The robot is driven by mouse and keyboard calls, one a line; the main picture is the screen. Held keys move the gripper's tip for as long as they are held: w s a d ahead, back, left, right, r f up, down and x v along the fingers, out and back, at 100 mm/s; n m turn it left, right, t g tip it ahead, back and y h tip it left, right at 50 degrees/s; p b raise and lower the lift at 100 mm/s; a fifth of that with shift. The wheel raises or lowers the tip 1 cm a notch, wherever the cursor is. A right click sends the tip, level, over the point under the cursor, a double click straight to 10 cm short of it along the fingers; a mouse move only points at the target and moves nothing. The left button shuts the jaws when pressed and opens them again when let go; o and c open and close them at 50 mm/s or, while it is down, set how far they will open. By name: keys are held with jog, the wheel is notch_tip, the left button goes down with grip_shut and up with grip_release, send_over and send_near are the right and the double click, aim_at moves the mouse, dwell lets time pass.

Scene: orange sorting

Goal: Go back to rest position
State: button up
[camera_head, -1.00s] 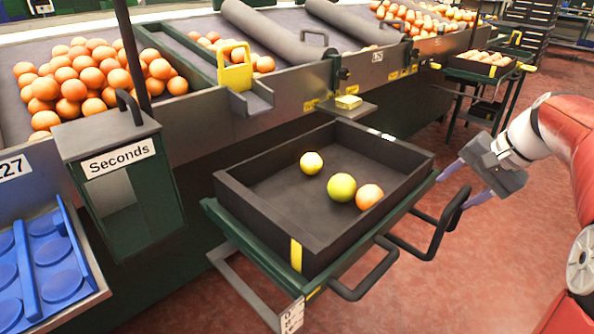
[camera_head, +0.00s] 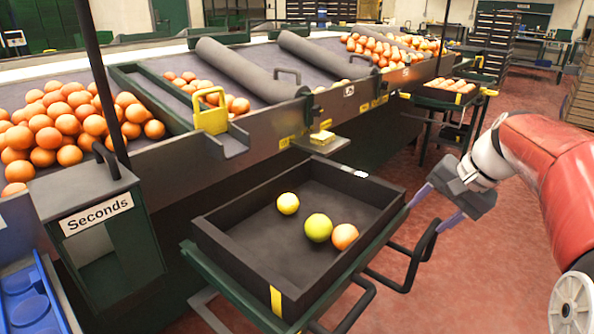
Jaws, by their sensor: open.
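My gripper (camera_head: 436,207) is open and empty at the right, beside the right edge of the cart and clear of the fruit. Its two purple-grey fingers point left and downward. The red and white arm comes in from the right edge. A dark tray (camera_head: 232,263) on the green cart holds a small yellow fruit (camera_head: 288,204), a yellow-green fruit (camera_head: 318,228) and an orange (camera_head: 345,237). The latter two lie close together. No fruit is in the gripper.
The Seconds bin (camera_head: 105,235) stands at the left. The sorting table (camera_head: 190,150) with many oranges runs along the back. The cart handle (camera_head: 408,268) sticks out just below my gripper. Red floor (camera_head: 480,285) is free at the lower right.

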jog(key=s+a+f+n+t+h, duration=0.1)
jog(key=s+a+f+n+h, duration=0.1)
jog(key=s, duration=0.9)
jog(key=s+a+f+n+t+h, duration=0.1)
jog(key=s+a+f+n, duration=0.3)
jog(key=s, duration=0.6)
jog(key=shift+s+f+n+h, duration=0.3)
jog(key=shift+s+f+h, duration=0.05)
jog(key=shift+f+h, duration=0.25)
